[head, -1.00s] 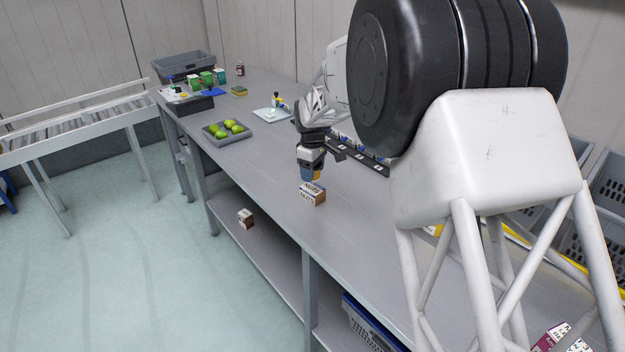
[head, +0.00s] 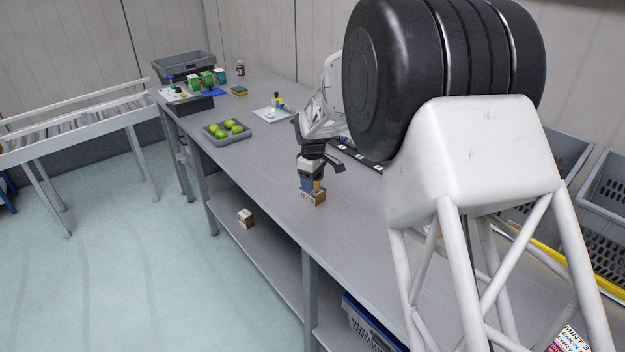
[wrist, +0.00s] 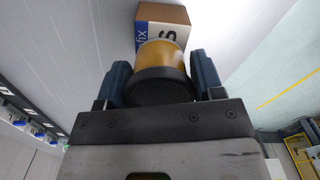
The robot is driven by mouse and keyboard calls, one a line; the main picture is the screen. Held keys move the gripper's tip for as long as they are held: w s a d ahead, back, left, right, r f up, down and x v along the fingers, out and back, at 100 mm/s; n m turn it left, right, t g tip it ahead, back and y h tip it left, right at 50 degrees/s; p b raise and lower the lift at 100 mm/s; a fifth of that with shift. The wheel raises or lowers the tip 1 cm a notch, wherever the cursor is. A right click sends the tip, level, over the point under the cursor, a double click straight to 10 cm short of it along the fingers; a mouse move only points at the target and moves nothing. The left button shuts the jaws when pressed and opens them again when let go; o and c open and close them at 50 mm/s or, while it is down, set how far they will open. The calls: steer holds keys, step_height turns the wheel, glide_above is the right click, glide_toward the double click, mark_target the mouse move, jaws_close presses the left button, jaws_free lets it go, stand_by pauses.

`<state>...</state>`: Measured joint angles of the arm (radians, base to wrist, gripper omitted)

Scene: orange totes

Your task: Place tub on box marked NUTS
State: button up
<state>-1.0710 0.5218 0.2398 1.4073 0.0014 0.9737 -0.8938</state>
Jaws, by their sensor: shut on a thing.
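The box marked NUTS (head: 312,199) stands on the grey table, near its front edge. It also shows in the wrist view (wrist: 165,13), at the top, with part of its lettering covered. My gripper (head: 312,184) is shut on the tub (wrist: 162,62), which is yellow-orange with a dark lid. Blue fingers sit on both sides of the tub in the wrist view. The tub is right at the box's top in the head view. I cannot tell whether the two touch.
A grey tray of green fruit (head: 226,131) stands farther back on the table. A white board (head: 272,114) with small items lies beyond my arm. A small box (head: 245,217) sits on the lower shelf. The tabletop around the NUTS box is clear.

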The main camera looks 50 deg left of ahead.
steer(key=o, duration=1)
steer(key=shift+r, duration=0.1)
step_height(320, 180, up, 12)
steer(key=shift+r, duration=0.1)
stand_by(1.0)
